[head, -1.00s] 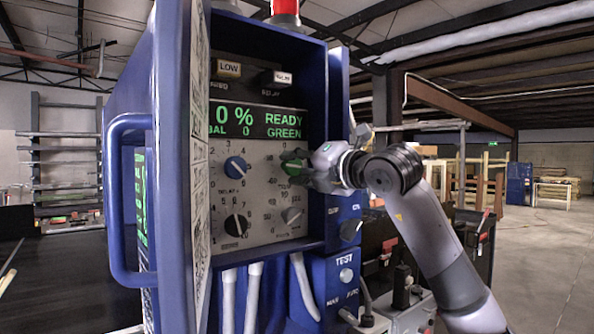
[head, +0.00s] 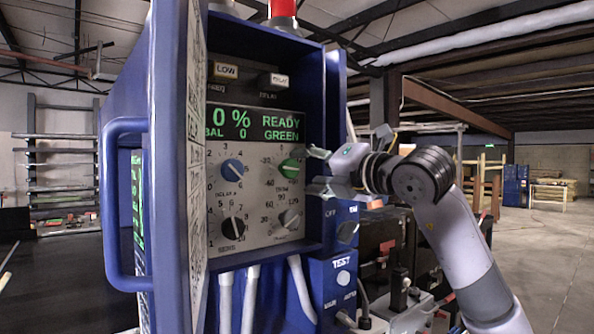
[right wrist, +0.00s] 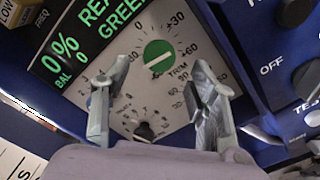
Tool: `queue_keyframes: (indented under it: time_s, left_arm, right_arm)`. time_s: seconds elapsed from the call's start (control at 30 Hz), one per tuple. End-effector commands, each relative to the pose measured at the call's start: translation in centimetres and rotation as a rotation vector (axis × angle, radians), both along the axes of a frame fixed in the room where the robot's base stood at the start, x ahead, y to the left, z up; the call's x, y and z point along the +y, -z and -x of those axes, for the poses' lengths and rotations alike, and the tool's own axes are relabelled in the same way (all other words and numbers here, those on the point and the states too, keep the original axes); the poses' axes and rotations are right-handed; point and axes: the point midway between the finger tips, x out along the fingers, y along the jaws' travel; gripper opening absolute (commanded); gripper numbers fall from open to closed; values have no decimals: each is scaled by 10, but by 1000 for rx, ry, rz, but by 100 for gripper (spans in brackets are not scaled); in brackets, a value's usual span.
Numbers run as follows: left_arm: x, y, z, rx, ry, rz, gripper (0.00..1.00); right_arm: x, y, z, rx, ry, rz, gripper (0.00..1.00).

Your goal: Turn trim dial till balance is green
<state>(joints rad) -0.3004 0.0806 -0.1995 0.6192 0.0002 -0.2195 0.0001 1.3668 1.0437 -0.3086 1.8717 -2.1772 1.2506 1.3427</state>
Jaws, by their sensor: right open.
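The trim dial (head: 292,166) is a green round knob on the grey panel, and its scale shows plus numbers in the right wrist view, where the dial (right wrist: 158,56) sits ahead of the fingers. The display (head: 257,124) reads 0 %, READY, BAL 0 and GREEN in green letters. My right gripper (head: 318,170) is open and empty, apart from the dial, just to its right in the head view. In the right wrist view, the open fingers (right wrist: 160,95) stand either side with the dial beyond their tips. My left gripper is not in view.
The blue cabinet wall (head: 329,110) and open door with a blue handle (head: 115,200) flank the panel.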

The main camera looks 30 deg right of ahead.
Motion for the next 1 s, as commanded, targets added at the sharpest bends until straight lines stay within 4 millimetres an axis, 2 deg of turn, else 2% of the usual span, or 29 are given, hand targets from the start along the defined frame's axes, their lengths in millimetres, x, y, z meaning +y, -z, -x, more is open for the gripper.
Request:
queue_keyframes:
  time_s: [0.03, 0.2, 0.4, 1.0]
  left_arm:
    - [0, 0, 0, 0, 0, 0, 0]
    - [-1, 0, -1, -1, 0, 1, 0]
    - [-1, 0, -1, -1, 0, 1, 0]
    - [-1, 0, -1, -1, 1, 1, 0]
  right_arm:
    - [-1, 0, 12, -1, 4, 4, 54]
    - [-4, 0, 45, 0, 4, 4, 54]
    - [-5, 0, 66, 1, 1, 1, 54]
    - [-5, 0, 69, 1, 1, 0, 54]
